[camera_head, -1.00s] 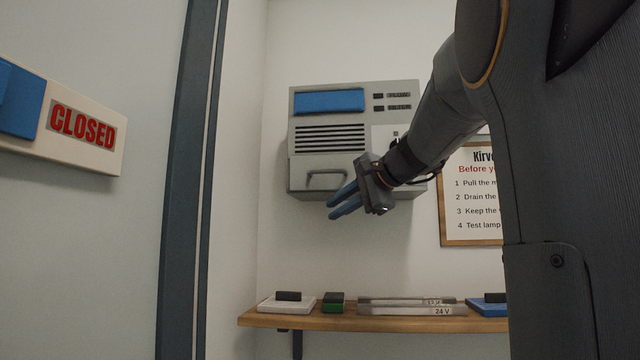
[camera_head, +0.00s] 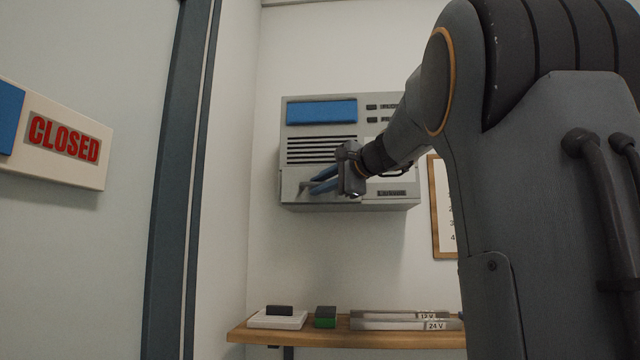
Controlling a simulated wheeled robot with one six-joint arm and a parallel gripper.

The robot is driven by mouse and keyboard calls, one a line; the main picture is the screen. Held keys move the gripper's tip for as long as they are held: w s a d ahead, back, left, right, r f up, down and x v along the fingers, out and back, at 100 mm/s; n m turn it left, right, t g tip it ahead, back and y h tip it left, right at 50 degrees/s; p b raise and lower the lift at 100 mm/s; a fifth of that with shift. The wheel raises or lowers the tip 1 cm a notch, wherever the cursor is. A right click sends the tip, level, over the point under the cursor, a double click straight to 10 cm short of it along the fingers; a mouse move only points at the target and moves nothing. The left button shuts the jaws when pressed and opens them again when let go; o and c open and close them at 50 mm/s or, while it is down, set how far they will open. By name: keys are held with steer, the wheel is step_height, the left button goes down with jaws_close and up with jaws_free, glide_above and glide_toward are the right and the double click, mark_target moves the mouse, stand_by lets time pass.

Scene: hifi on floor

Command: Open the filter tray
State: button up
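The filter tray (camera_head: 292,186) is the lower left front of the grey wall unit (camera_head: 369,146), with a grey bar handle (camera_head: 304,187) on it. The tray looks flush with the unit. My gripper (camera_head: 313,184) is at the handle, reaching in from the right. Its two blue fingers are apart, one above the other, with a gap between them. The fingers cover the right part of the handle, and I cannot tell whether they touch it.
A wooden shelf (camera_head: 300,335) below holds a white switch block (camera_head: 277,318), a green and black block (camera_head: 325,317) and labelled bars (camera_head: 405,320). A framed notice (camera_head: 440,205) hangs right, partly behind my arm. A CLOSED sign (camera_head: 65,140) is at left.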

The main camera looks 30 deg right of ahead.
jaws_close()
